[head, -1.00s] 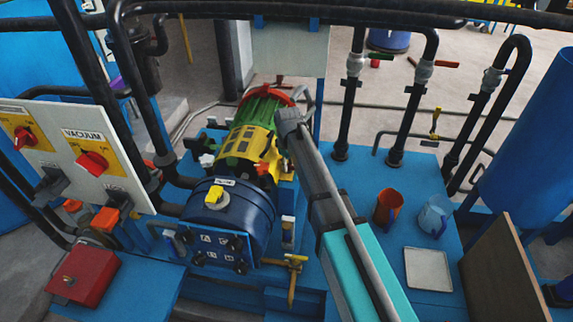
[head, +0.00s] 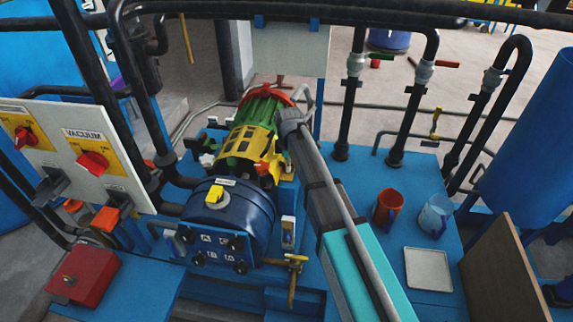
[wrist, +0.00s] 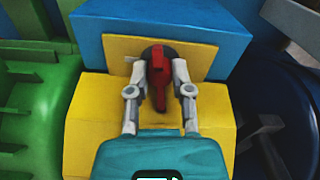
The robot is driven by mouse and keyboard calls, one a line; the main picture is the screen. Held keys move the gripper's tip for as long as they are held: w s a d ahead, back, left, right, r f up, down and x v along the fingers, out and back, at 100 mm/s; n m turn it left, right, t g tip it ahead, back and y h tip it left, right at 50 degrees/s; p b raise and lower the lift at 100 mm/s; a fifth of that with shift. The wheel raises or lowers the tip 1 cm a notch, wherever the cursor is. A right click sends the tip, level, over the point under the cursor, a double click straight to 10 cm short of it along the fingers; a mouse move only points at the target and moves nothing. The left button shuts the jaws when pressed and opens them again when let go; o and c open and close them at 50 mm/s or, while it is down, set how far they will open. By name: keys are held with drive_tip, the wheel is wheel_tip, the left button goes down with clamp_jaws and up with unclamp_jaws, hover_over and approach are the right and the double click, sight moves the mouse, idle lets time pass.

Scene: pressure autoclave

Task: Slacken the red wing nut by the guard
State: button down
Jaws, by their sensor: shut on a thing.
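The red wing nut (wrist: 159,78) stands out from a yellow plate in the middle of the wrist view, on a dark round base. Its wings look close to upright in that picture. My gripper (wrist: 158,78) has its two grey fingers on either side of the nut and is shut on it. The yellow guard (head: 247,146) sits on the machine between the green ribbed motor and the dark blue drum in the head view. My arm reaches to it from the lower right. My fingers cannot be made out in the head view.
The green motor (head: 262,108) and the dark blue drum (head: 228,226) flank the guard closely. A vacuum panel (head: 82,140) with red knobs stands left. An orange mug (head: 388,205), a clear blue mug (head: 434,216) and a pale tray (head: 428,268) stand right of my arm.

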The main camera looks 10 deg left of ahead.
drive_tip(key=shift+s+n, duration=0.1)
drive_tip(key=shift+n, duration=0.6)
drive_tip(key=shift+d, duration=0.1)
drive_tip(key=c, duration=0.8)
unclamp_jaws()
